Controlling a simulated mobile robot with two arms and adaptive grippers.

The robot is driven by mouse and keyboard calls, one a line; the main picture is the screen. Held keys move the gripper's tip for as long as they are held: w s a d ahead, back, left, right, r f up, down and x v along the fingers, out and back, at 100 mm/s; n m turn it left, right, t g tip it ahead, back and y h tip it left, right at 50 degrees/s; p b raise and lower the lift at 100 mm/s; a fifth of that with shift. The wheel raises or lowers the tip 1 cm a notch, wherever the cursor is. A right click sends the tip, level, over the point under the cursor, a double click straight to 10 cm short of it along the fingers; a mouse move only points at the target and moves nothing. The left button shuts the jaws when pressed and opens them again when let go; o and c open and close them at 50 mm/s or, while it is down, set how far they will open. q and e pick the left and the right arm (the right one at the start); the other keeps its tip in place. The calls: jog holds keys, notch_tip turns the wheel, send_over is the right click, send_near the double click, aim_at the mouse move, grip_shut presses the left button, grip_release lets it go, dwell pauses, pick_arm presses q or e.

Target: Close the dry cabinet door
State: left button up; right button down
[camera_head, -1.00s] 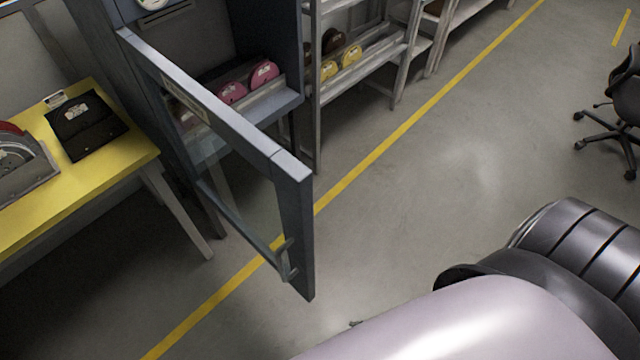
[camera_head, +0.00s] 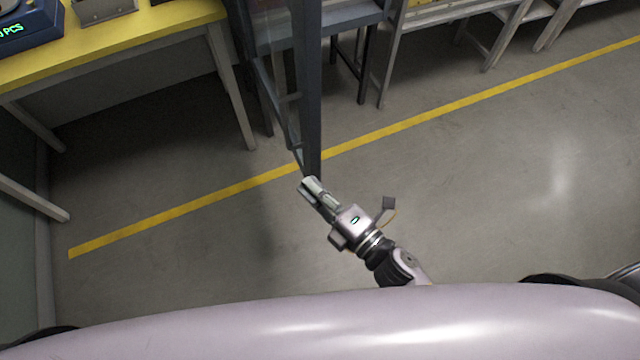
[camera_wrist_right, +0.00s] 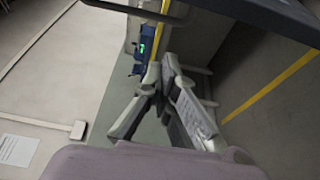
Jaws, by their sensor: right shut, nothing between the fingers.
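The dry cabinet door (camera_head: 309,90) stands open in the head view, seen nearly edge-on as a dark blue-grey frame with a glass pane. Part of the cabinet (camera_head: 345,18) shows behind it, most of it cut off by the top edge. My right gripper (camera_head: 310,187) is shut and empty, with its fingertips at the lower end of the door's free edge. Whether they touch the door I cannot tell. In the right wrist view the fingers (camera_wrist_right: 160,76) are together, and a dark bar, likely the door frame (camera_wrist_right: 265,18), crosses the top right. My left gripper is not in view.
A yellow-topped table (camera_head: 150,38) stands left of the door, with a blue device (camera_head: 28,25) on it. Grey shelving (camera_head: 450,22) stands at the top right. The floor (camera_head: 480,170) to the right is clear, crossed by a yellow line (camera_head: 430,118).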

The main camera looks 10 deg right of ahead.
jog(key=w+p, duration=0.2)
jog(key=w, duration=0.5)
jog(key=shift+w+a, duration=0.25)
jog(key=shift+a, duration=0.2)
jog(key=shift+d, duration=0.15)
